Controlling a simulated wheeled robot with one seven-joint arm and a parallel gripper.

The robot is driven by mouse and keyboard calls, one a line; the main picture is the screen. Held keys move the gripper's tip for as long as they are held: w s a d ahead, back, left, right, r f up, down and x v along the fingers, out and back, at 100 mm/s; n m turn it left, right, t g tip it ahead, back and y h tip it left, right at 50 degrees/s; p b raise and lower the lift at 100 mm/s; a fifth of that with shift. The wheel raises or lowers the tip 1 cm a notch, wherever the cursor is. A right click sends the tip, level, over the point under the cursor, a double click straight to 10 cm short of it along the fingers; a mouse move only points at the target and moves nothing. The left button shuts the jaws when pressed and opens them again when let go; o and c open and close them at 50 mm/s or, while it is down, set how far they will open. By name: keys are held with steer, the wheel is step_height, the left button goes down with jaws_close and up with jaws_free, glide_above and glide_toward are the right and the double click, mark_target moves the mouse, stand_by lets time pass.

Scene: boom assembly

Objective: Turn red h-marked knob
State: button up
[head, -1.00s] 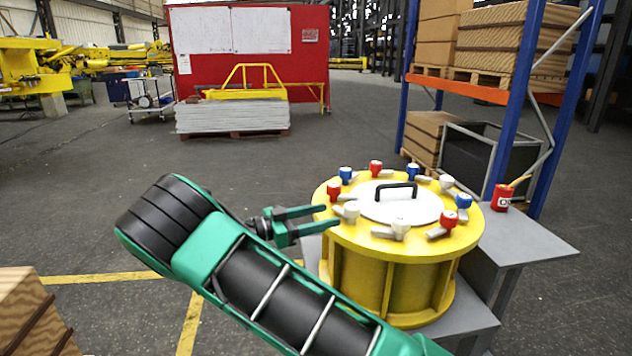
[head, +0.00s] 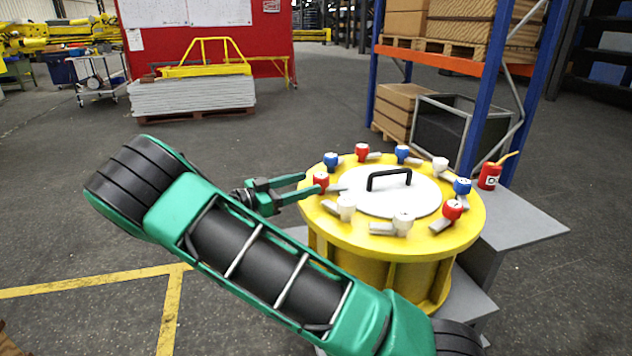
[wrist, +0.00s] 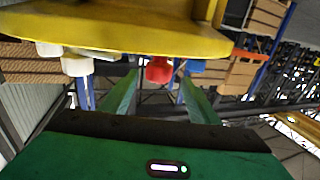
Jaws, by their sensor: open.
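A yellow round drum (head: 375,272) carries a ring of red, white and blue knobs around a pale lid with a black handle. Red knobs show at the left (head: 321,180), at the back (head: 362,150) and at the front right (head: 452,208); their letter marks are too small to read. My gripper (head: 311,184) is open at the drum's left edge, its fingers pointing at the left red knob. In the wrist view that red knob (wrist: 159,70) lies between the open green fingers, near their tips. I cannot tell whether either finger touches it.
White knobs (head: 346,206) and blue knobs (head: 331,160) stand close on either side of the left red knob. A red can (head: 489,176) sits on the grey table (head: 525,222) at the right. A blue rack (head: 490,95) stands behind.

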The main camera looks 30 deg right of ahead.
mark_target(314, 181)
steer(key=shift+d, duration=2.8)
steer(key=shift+c, duration=0.2)
